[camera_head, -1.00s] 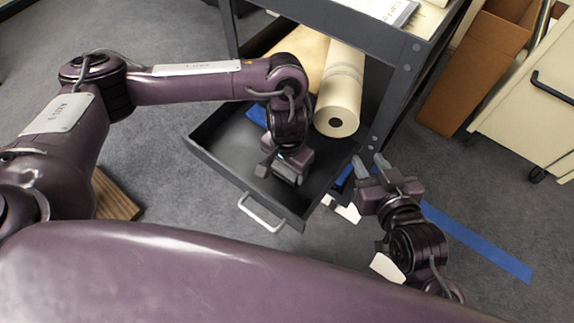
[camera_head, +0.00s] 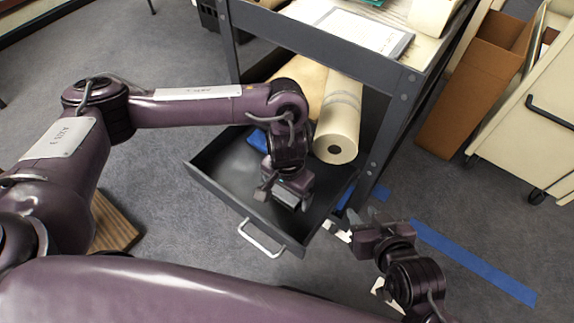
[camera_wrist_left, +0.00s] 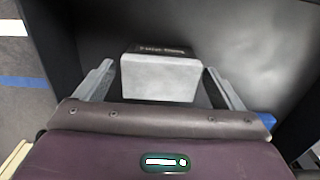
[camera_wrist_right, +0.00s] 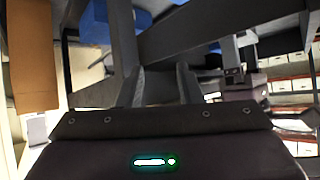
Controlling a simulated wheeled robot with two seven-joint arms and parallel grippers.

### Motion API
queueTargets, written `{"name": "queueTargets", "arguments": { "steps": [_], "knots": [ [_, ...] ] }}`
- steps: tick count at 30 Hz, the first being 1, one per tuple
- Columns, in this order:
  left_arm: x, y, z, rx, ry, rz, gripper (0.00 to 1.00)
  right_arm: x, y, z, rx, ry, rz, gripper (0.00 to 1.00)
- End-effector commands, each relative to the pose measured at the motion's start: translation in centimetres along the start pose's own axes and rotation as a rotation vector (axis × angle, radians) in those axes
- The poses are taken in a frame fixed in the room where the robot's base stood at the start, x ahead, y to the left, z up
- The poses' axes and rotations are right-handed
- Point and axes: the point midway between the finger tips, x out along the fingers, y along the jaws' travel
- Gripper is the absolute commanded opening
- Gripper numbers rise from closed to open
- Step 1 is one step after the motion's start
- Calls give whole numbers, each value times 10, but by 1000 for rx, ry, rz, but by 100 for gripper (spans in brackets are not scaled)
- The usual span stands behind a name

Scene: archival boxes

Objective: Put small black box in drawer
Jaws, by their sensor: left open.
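A small box, black on top with pale lettering and grey on its near face (camera_wrist_left: 160,78), sits inside the drawer in the left wrist view. The dark grey drawer (camera_head: 222,190) is pulled out from under the shelf unit, with a pale handle at its front. My left gripper (camera_head: 286,200) is inside the drawer, open, with a finger on each side of the box and visible gaps between. In the head view the gripper mostly hides the box. My right gripper (camera_head: 367,222) is right of the drawer, with its fingers apart and nothing between them.
A dark metal shelf unit (camera_head: 318,42) stands over the drawer, with a paper roll (camera_head: 338,130) under its top. A blue item (camera_head: 257,140) lies at the drawer's back left. A brown box (camera_head: 475,95) and cream cart (camera_head: 530,130) stand at right. Blue tape marks the carpet.

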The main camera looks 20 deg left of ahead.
Motion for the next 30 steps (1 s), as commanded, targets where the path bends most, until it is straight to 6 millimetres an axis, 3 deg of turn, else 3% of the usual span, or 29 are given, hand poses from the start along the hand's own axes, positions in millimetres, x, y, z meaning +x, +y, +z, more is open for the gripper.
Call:
{"name": "queueTargets", "arguments": {
  "steps": [8,12,15,21,30],
  "knots": [
    [-15,0,0,-1,-1,0,89,-13,-7,68,11,-301,-16,32],
    [-52,-1,-1,1,3,-2,89,-33,5,85,26,-480,15,32],
    [-74,-1,-1,1,2,-2,89,-44,18,89,43,-565,45,32],
    [-101,0,0,0,1,-1,89,-58,32,96,69,-678,80,32],
    [-109,0,0,-1,-2,0,89,-63,36,101,81,-720,92,32]
  ]
}}
